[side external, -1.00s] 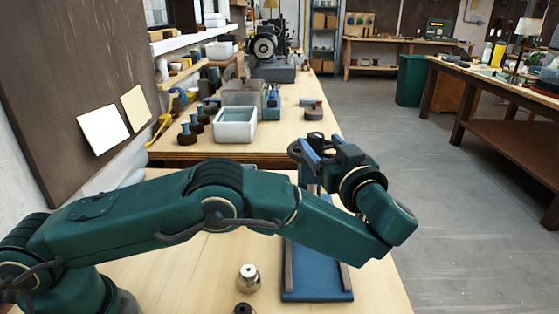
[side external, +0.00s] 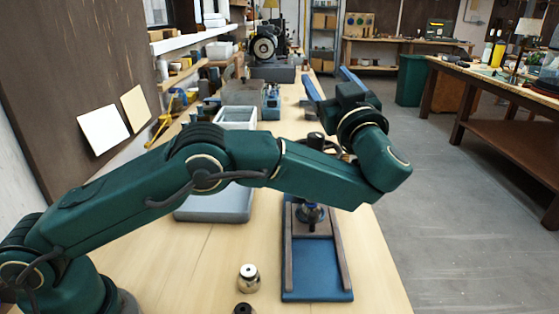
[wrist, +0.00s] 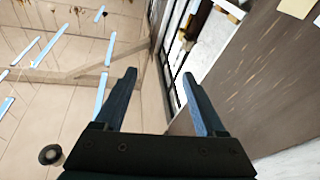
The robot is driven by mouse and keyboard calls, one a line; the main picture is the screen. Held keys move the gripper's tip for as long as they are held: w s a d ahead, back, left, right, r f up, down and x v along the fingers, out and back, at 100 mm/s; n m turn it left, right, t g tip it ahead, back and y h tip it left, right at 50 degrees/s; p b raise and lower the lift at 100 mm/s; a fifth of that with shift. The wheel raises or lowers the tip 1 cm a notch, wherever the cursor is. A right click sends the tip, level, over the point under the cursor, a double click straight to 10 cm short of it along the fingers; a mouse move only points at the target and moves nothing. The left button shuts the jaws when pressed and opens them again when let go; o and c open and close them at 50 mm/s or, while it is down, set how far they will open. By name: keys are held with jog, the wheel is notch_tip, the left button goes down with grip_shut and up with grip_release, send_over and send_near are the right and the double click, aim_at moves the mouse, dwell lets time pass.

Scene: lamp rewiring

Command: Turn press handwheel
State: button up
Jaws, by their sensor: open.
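The press has a blue base (side external: 318,282) with two upright-edged rails, standing on the near bench at the centre of the side external view. A dark knob (side external: 315,139) shows above my forearm at the press; my arm hides most of the press's upper part, and I cannot clearly make out the handwheel's rim. A dark spindle part (side external: 311,213) shows below my arm, over the base. My gripper (side external: 324,76) is open and empty, above and apart from the press, its blue fingers raised. In the wrist view the two fingers (wrist: 159,75) are spread with nothing between them.
A grey tray (side external: 215,207) lies behind my arm on the bench. A small metal cylinder (side external: 249,278) and a dark part (side external: 243,309) stand left of the press base. The wrist view faces the ceiling lights (wrist: 104,95) and a brown wall board (wrist: 265,90).

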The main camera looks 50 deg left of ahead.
notch_tip(320, 180, up, 8)
jog(key=w+a+t, duration=0.2)
jog(key=t, duration=0.4)
jog(key=m+t+h, duration=0.4)
jog(key=m+h, duration=1.6)
jog(key=h, duration=0.6)
send_over(316, 141)
jog(key=w+a, duration=0.2)
notch_tip(316, 141, down, 5)
jog(key=s+f+g, duration=0.1)
jog(key=f, duration=0.2)
jog(key=s+a+f+g, duration=0.1)
jog(key=s+f+g, duration=0.1)
jog(key=f, duration=0.1)
jog(key=s+f+g, duration=0.2)
jog(key=shift+a+f+n, duration=0.3)
jog(key=shift+a+f, duration=0.05)
jog(key=shift+f, duration=0.05)
jog(key=shift+g, duration=0.3)
notch_tip(316, 141, down, 5)
jog(key=shift+s+r, duration=0.1)
jog(key=shift+f, duration=0.6)
jog(key=shift+d+f, duration=0.1)
jog(key=shift+x, duration=2.55)
